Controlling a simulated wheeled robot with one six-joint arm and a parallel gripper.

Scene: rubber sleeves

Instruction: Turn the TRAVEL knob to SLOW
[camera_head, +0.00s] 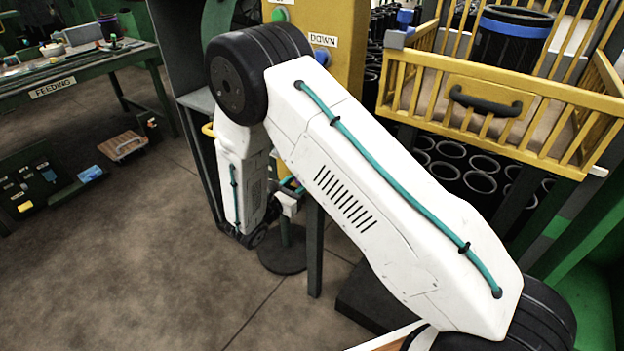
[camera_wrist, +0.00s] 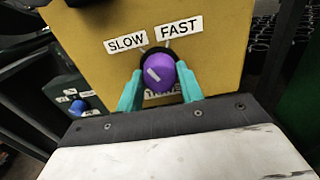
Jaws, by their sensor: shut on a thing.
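The TRAVEL knob (camera_wrist: 163,75) is purple and sits on a yellow panel (camera_wrist: 90,50) in the wrist view. A white mark on its face points up and to the left, toward the side of the SLOW label (camera_wrist: 126,42). The FAST label (camera_wrist: 179,28) is to the upper right. My gripper (camera_wrist: 160,77) is shut on the knob, with one teal finger on each side. The label below the knob is mostly hidden.
A blue button (camera_wrist: 80,107) is on a dark box at the left of the wrist view. In the head view, a yellow basket (camera_head: 490,95) stands at the right and a FEEDING table (camera_head: 75,80) at the left. The floor (camera_head: 130,250) at the left front is clear.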

